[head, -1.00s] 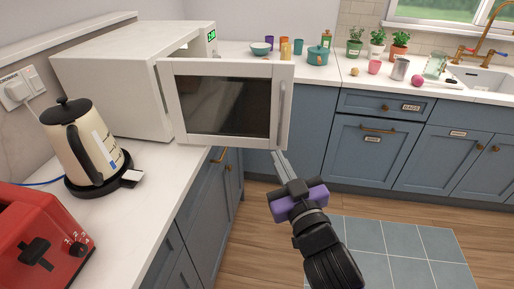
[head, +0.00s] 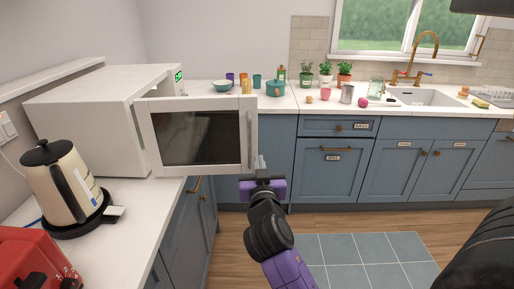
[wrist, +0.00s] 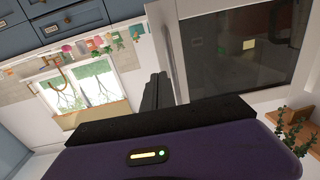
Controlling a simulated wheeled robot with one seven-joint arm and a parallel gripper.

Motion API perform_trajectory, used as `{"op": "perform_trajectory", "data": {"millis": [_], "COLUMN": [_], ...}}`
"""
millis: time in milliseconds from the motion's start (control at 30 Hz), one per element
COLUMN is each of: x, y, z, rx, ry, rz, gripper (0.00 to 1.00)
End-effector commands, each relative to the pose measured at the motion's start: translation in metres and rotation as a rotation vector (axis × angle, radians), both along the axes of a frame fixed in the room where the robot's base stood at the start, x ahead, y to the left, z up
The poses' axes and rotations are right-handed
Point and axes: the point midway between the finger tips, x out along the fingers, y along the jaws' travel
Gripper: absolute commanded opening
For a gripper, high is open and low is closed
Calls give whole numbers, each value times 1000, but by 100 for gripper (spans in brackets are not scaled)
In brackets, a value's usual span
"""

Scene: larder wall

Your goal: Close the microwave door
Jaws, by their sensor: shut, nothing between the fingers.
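The white microwave (head: 95,112) stands on the left counter. Its door (head: 197,136) is swung open and sticks out to the right, with the dark window and the upright handle (head: 250,135) facing me. My gripper (head: 262,163) is shut and empty, with its fingertips close to the door's lower right corner, near the handle's lower end. In the wrist view the shut fingers (wrist: 155,92) lie beside the door's edge, and the door window (wrist: 235,50) fills the upper right. I cannot tell whether the fingers touch the door.
A cream kettle (head: 62,182) on its black base and a red toaster (head: 35,262) stand on the left counter (head: 130,225). Cups, bowls and potted plants line the back counter, with a sink (head: 425,97) at right. The floor below the door is clear.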

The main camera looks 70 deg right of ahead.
Motion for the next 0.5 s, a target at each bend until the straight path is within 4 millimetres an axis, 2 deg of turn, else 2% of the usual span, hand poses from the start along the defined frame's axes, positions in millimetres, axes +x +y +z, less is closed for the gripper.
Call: {"op": "perform_trajectory", "data": {"millis": [100, 233, 500], "x": [10, 20, 29], "y": [-22, -41, -59], "z": [3, 3, 0], "rx": [0, -2, 0], "ry": [1, 1, 1], "rz": [-3, -3, 0], "gripper": [0, 0, 0]}}
